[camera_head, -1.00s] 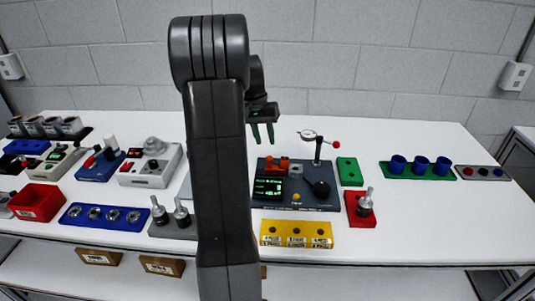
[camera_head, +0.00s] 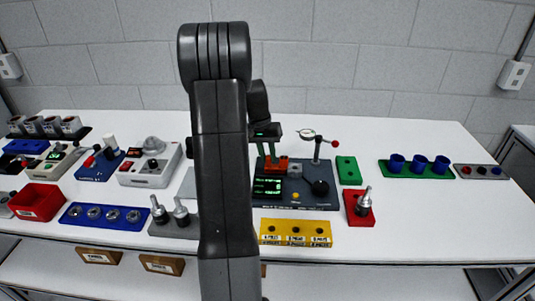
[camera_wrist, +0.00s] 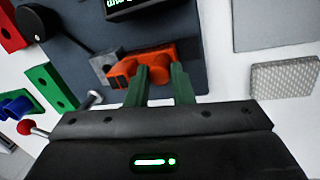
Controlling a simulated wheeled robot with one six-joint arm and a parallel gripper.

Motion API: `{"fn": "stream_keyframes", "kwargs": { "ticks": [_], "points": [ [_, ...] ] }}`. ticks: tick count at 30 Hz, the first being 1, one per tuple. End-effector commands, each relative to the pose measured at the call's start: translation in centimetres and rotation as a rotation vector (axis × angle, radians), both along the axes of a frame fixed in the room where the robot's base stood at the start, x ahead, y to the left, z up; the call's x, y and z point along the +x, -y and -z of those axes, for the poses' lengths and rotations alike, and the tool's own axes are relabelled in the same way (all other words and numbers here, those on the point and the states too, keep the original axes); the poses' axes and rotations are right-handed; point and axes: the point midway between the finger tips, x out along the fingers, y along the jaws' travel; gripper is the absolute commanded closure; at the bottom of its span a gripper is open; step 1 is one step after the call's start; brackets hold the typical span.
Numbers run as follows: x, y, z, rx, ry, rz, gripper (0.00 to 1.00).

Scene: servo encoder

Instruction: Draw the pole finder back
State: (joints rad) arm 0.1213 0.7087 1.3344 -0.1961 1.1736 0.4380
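An orange piece (camera_head: 283,164), which looks like the pole finder, sits on the dark grey servo encoder station (camera_head: 318,195) near its back left. In the wrist view the orange piece (camera_wrist: 125,71) has a rounded end beside and between my green fingertips. A small grey block touches its other end. My gripper (camera_head: 267,155) points down over the back left of the station, its fingers apart. In the wrist view my gripper (camera_wrist: 164,72) is open around or just above the rounded end. Contact cannot be told.
The station also carries a green-lit display (camera_head: 268,187), a black knob (camera_head: 321,188) and a dial gauge (camera_head: 308,134) on a post with a red ball. A green block (camera_head: 349,171), a red base (camera_head: 359,209) and a yellow block (camera_head: 296,232) stand close around it.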

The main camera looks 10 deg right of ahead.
Motion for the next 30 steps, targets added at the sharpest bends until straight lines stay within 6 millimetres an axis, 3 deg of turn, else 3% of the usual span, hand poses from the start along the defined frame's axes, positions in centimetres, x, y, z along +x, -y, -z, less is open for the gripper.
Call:
{"fn": "stream_keyframes", "kwargs": {
  "ticks": [5,12,20,21,30],
  "points": [
    [0.2,-0.5,0.0,0.0,0.001,-0.001,1.0],
    [1.1,-3.4,-0.1,0.0,0.002,-0.003,1.0],
    [1.1,-3.6,-0.1,0.001,0.003,-0.002,1.0],
    [1.1,-3.6,-0.1,0.001,0.003,-0.002,0.71],
    [1.1,-3.5,0.0,0.001,0.001,-0.001,0.7]
  ]
}}
